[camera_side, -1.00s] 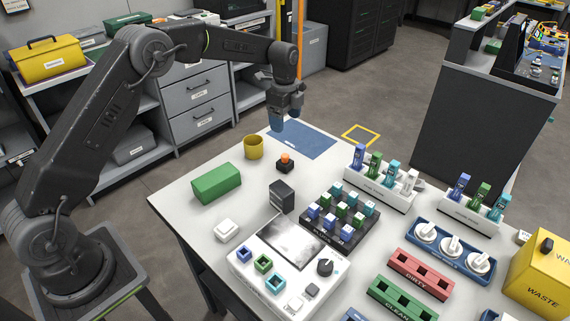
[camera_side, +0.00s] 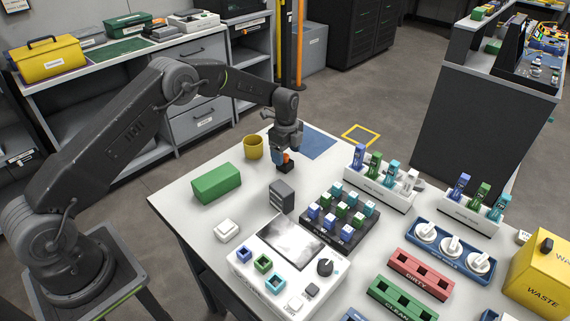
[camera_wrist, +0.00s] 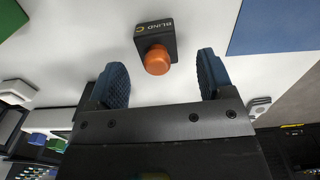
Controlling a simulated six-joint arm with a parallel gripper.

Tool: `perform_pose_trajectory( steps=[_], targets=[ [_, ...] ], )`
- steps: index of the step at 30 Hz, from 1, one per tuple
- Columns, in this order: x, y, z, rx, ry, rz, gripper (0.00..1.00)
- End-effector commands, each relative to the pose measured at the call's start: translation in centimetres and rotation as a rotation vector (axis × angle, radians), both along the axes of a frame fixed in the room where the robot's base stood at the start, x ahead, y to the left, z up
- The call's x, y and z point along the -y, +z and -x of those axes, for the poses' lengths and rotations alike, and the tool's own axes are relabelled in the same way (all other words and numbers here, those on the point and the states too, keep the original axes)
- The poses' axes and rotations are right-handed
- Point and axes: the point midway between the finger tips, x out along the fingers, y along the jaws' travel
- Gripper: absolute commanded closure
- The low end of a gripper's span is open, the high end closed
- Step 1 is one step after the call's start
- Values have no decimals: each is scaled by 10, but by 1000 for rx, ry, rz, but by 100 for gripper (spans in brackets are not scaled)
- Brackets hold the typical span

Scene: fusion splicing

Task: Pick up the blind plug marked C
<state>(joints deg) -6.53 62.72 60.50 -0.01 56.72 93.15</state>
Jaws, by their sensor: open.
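The blind plug marked C is a black block (camera_wrist: 154,34) with an orange round knob (camera_wrist: 156,60), standing on the white table. Its label reads "BLIND C" in the wrist view. In the side view the plug (camera_side: 285,165) stands behind the dark grey box, with my gripper just above it and partly overlapping it. My gripper (camera_wrist: 161,80) is open, its two blue fingers apart and nothing between them. In the wrist view the knob lies just beyond the fingertips, between their lines. In the side view my gripper (camera_side: 281,156) points down.
A yellow cup (camera_side: 253,147) stands left of the plug, and a green block (camera_side: 216,183) further left. A dark grey box (camera_side: 281,196) is in front. A blue mat (camera_side: 318,144) lies flat behind right. A rack of coloured plugs (camera_side: 340,236) fills the table's middle.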

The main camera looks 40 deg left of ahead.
Motion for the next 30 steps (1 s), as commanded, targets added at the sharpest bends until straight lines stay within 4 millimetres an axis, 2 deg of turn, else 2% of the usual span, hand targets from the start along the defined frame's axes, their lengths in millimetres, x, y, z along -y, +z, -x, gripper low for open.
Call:
perform_pose_trajectory(
  steps=[7, 15, 30],
  targets=[
    [-2, -37, 3, -1, 1, -1, 26],
    [-2, -40, 2, 1, 1, -2, 26],
    [-2, -40, 3, 1, 1, -1, 74]
  ],
)
